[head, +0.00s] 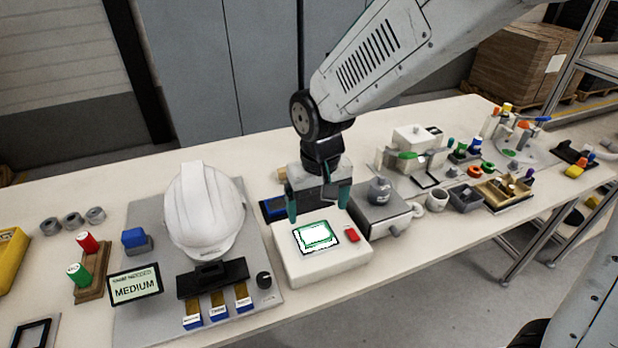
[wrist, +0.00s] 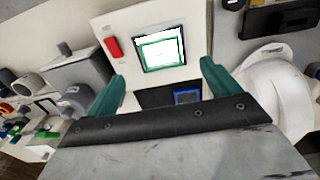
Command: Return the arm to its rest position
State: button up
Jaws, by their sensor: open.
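My gripper (head: 318,205) hangs from my arm above the white box with a green-framed screen (head: 316,238). Its two green fingers are spread apart with nothing between them. In the wrist view my gripper (wrist: 162,85) is also open, and the white box (wrist: 190,20) with its screen and red button lies beyond the fingertips. A white helmet shell (head: 203,212) sits on a grey board (head: 140,325) to the left of my gripper. It shows at the right edge of the wrist view (wrist: 275,90).
A sign reading MEDIUM (head: 135,286) stands before the helmet. A grey device with a dark knob (head: 380,192) stands close right of my gripper. Small parts and trays (head: 505,190) crowd the table's right side. The table (head: 420,268) is bare along part of its front edge.

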jog(key=shift+s+d, duration=0.15)
jog(key=shift+s, duration=0.15)
jog(key=s+d+r+m, duration=0.1)
jog(key=s+d+r, duration=0.6)
jog(key=s+d, duration=0.2)
jog(key=s+d+r+m+t, duration=0.1)
jog(key=s+d+r+m, duration=0.1)
jog(key=s+d+r, duration=0.5)
jog(key=s+d, duration=0.2)
jog(key=d, duration=0.2)
